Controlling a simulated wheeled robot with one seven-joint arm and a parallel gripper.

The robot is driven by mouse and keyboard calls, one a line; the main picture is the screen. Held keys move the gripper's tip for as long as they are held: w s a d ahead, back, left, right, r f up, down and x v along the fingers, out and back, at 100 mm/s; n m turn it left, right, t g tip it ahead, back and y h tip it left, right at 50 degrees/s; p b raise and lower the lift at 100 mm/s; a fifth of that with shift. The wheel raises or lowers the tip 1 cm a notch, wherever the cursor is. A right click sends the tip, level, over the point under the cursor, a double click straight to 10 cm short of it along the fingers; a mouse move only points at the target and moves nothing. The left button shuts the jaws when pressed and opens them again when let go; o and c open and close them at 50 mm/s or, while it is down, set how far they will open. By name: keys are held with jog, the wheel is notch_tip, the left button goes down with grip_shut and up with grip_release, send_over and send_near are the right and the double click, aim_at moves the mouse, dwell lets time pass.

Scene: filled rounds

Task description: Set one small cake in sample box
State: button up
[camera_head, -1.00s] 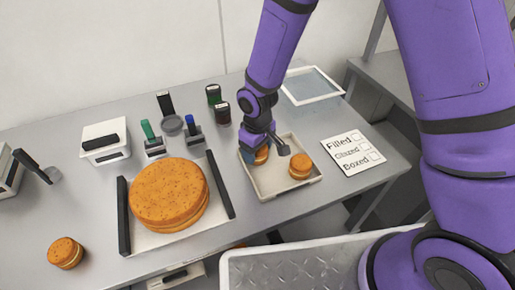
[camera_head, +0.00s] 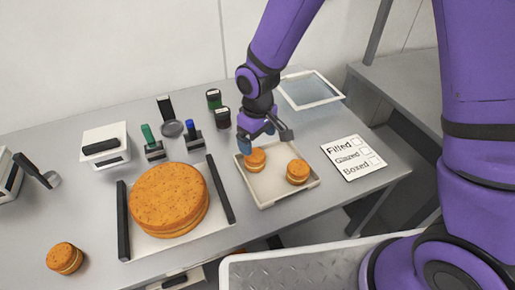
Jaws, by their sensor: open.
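Two small cakes sit in a shallow pale open box, likely the sample box (camera_head: 281,198). One small cake (camera_head: 255,160) is at the box's back left, and the other small cake (camera_head: 298,172) is at its right. A third small cake (camera_head: 65,258) stands on the table at the front left. My gripper (camera_head: 264,138) is open, just above and behind the back-left cake, with its fingers apart. I cannot tell whether a finger still touches that cake.
A large round cake (camera_head: 168,198) sits on a white board between two dark bars. Stamps and dark jars stand behind it. A card (camera_head: 354,156) reading Filled, Glazed, Boxed lies right of the box. A clear-topped framed lid (camera_head: 311,89) lies at the back.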

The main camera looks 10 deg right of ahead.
aim_at(258, 152)
jog(key=shift+r, duration=2.75)
jog(key=s+d+r+m+t, duration=0.1)
jog(key=s+d+r+m, duration=0.1)
jog(key=d+r, duration=0.55)
jog(key=s+d+r+m+t, duration=0.2)
jog(key=d+r, duration=0.5)
jog(key=r, duration=0.2)
jog(key=s+d+r+m+t, duration=0.1)
jog(key=s+d+r+m, duration=0.1)
jog(key=s+d+r, duration=0.2)
jog(key=s+d+r+m+t, duration=0.1)
jog(key=s+d+r, duration=0.3)
jog(key=s, duration=0.6)
jog(key=shift+s+d+r+m, duration=0.15)
jog(key=shift+s+d+m, duration=0.15)
jog(key=shift+d+m, duration=0.65)
jog(key=shift+d, duration=0.1)
